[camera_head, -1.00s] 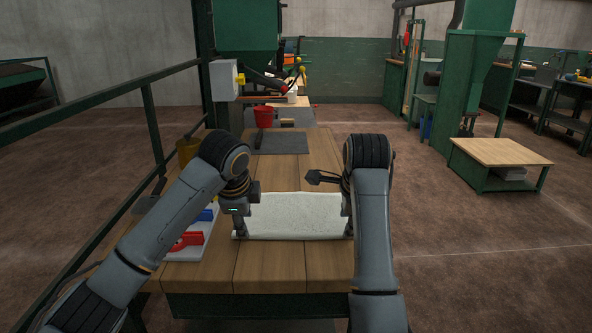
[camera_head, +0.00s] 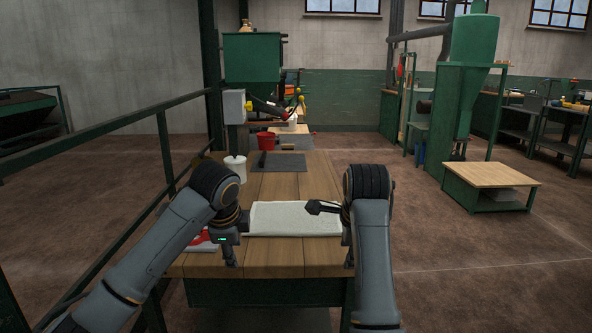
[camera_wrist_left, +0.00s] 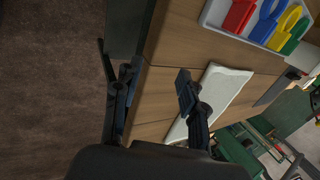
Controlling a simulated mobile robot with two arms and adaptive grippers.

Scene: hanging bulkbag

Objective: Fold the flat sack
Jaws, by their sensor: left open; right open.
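The white sack (camera_head: 290,219) lies flat as a pale rectangle across the wooden table. It also shows in the left wrist view (camera_wrist_left: 225,92), where a finger partly covers it. My left gripper (camera_head: 233,260) is open and empty over the near part of the table, in front of the sack's left near corner. Its spread fingers show in the left wrist view (camera_wrist_left: 155,92), apart from the sack. My right gripper (camera_head: 348,262) is open by the table's right near edge, in front of the sack's right side. My right arm hides the sack's right end.
A tray (camera_wrist_left: 222,20) with red, blue, yellow and green clips sits left of the sack. A grey mat (camera_head: 283,163), a white bucket (camera_head: 235,168) and a red bucket (camera_head: 266,141) are farther back. A green railing (camera_head: 90,148) runs along the left.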

